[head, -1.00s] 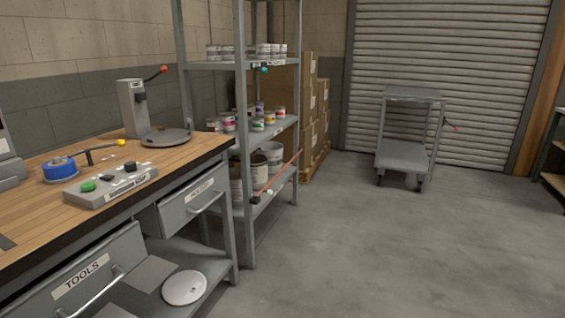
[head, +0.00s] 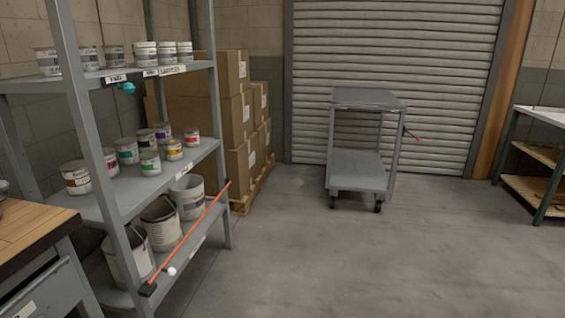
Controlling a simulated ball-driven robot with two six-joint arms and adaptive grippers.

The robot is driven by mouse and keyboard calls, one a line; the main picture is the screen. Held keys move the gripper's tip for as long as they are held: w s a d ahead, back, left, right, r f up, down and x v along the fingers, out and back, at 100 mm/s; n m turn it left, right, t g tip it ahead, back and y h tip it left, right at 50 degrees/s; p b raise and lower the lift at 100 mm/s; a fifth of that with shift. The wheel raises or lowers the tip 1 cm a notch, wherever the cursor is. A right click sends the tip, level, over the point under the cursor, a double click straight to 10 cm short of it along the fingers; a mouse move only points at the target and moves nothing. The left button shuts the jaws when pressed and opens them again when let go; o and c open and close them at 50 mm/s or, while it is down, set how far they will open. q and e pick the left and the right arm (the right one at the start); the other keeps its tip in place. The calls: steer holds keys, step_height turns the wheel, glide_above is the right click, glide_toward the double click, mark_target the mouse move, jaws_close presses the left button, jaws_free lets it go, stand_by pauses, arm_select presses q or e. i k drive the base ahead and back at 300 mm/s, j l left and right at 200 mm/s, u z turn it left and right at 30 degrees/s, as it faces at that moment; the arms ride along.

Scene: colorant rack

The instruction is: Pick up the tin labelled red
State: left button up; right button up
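Several small tins with coloured labels stand on the middle shelf of a grey rack (head: 120,185) at the left. The nearest tin (head: 77,178) has a brownish-red label. A tin with a red-to-pink label (head: 192,138) stands at the far right end of the group. Between them are a magenta-labelled tin (head: 127,151), a green-labelled tin (head: 150,163) and a yellow-labelled tin (head: 174,149). The label words are too small to read, so I cannot tell which one says red. Neither of my grippers is in view.
White tins (head: 145,54) stand on the top shelf, buckets (head: 161,222) on the bottom one. An orange rod (head: 200,221) slants across the rack's lower front. A wooden bench (head: 30,228) is at lower left, boxes (head: 205,85) behind, a cart (head: 358,173) ahead. The middle floor is clear.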

mark_target(192, 134)
steer(key=i+l+u, duration=0.15)
steer(key=i+u, duration=0.25)
steer(key=i, duration=0.2)
steer(key=i+l+u, duration=0.4)
steer(key=i, duration=0.2)
steer(key=i+l+u, duration=0.4)
steer(key=i, duration=0.15)
